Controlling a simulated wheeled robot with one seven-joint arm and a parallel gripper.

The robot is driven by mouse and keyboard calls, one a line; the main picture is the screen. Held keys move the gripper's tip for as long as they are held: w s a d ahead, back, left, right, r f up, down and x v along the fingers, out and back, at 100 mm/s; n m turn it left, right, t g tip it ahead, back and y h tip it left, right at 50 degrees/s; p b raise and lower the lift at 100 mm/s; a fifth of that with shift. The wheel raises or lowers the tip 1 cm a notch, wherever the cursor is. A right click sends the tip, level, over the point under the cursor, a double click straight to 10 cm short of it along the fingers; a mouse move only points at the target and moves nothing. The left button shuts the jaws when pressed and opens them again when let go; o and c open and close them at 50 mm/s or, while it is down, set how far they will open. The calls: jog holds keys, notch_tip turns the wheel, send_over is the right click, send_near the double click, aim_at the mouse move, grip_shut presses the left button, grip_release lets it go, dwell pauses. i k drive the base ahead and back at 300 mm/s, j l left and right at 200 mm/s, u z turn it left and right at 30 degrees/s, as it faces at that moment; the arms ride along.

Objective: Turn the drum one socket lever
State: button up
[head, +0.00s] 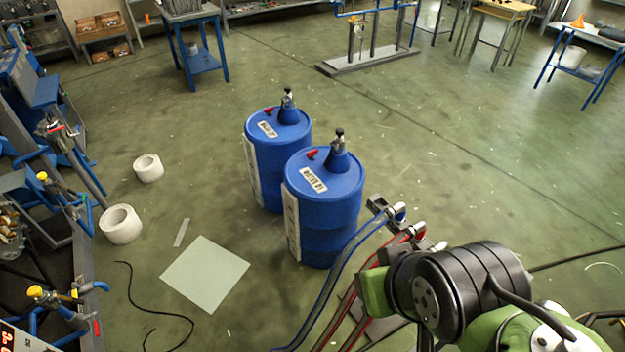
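Two blue drums stand upright on the floor near the middle of the head view. The nearer drum (322,220) has a white label (314,179) on its lid; the label seems to end in "01", but I cannot read it surely. On its lid are a blue cone-shaped socket with a dark metal fitting (339,147) and a small red part (312,154). The farther drum (264,160) has a similar socket (287,104) and red part (269,111). I cannot tell which part is the lever. My black and green arm reaches in at the lower right, apart from both lids; its gripper is not visible.
Blue and red hoses with metal couplings (397,212) (417,232) rise right of the nearer drum. A pale square plate (205,274) and white rolls (120,224) (148,168) lie on the left floor. Blue-framed equipment lines the left edge. Open floor lies behind and right of the drums.

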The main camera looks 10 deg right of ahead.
aim_at(327, 160)
jog(key=i+j+u, duration=0.1)
jog(key=i+u, duration=0.25)
jog(key=i+l+u, duration=0.1)
jog(key=i+u, duration=0.25)
jog(key=i, duration=0.25)
jog(key=i+l+u, duration=0.15)
jog(key=i+u, duration=0.25)
jog(key=i+l+u, duration=0.35)
jog(key=i, duration=0.15)
